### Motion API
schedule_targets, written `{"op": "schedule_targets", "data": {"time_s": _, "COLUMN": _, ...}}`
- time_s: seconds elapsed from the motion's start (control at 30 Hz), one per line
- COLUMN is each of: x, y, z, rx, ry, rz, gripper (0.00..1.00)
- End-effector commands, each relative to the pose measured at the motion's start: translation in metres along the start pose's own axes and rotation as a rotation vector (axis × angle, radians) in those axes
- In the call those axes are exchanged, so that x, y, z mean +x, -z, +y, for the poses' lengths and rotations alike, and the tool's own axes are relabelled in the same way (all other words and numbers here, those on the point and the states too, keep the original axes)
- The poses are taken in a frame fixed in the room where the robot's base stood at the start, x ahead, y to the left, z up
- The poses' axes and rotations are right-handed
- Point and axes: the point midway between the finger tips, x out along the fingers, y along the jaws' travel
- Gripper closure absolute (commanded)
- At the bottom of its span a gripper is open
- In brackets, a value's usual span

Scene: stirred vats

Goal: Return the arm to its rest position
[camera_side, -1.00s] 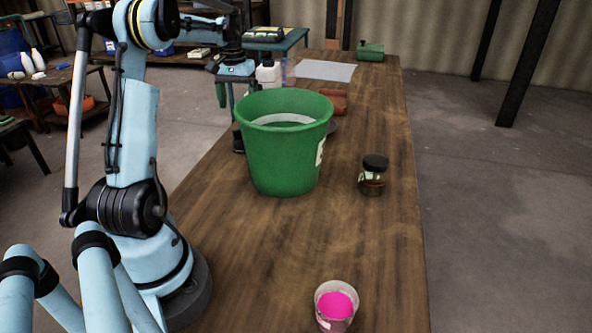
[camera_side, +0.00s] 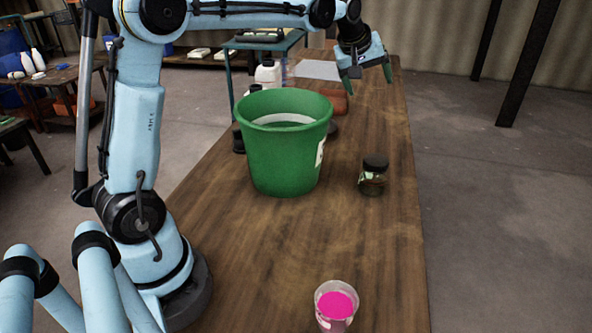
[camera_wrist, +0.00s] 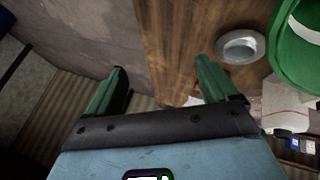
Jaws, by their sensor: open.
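My gripper (camera_side: 368,74) is high above the far part of the wooden bench, right of and beyond the green bucket (camera_side: 285,160). Its two green fingers are spread apart with nothing between them. In the wrist view my gripper (camera_wrist: 160,85) is also open and empty, with the bench's edge and the floor below it. My arm reaches across the top of the side view from its base at the left.
The green bucket stands on the wooden bench (camera_side: 300,255). A dark-lidded jar (camera_side: 373,178) is to its right, and a cup of pink stuff (camera_side: 335,305) is at the near end. A white bottle (camera_side: 268,74) stands behind the bucket. A round metal dish (camera_wrist: 241,46) shows in the wrist view.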

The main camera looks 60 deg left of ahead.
Motion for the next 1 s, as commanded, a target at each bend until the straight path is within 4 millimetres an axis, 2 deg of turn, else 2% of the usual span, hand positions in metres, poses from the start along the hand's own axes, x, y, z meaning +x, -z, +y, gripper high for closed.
{"op": "schedule_targets", "data": {"time_s": 0.03, "x": -0.014, "y": -0.022, "z": 0.007, "rx": 0.063, "ry": -0.019, "rz": -0.01, "gripper": 0.14}}
{"op": "schedule_targets", "data": {"time_s": 0.17, "x": -0.041, "y": -0.059, "z": 0.0, "rx": 0.212, "ry": -0.04, "rz": -0.023, "gripper": 0.14}}
{"op": "schedule_targets", "data": {"time_s": 0.43, "x": -0.078, "y": -0.127, "z": -0.042, "rx": 0.495, "ry": -0.075, "rz": -0.031, "gripper": 0.14}}
{"op": "schedule_targets", "data": {"time_s": 0.6, "x": -0.089, "y": -0.168, "z": -0.073, "rx": 0.66, "ry": -0.098, "rz": -0.032, "gripper": 0.14}}
{"op": "schedule_targets", "data": {"time_s": 0.8, "x": -0.09, "y": -0.213, "z": -0.111, "rx": 0.842, "ry": -0.124, "rz": -0.029, "gripper": 0.14}}
{"op": "schedule_targets", "data": {"time_s": 1.0, "x": -0.086, "y": -0.237, "z": -0.133, "rx": 0.945, "ry": -0.139, "rz": -0.025, "gripper": 0.14}}
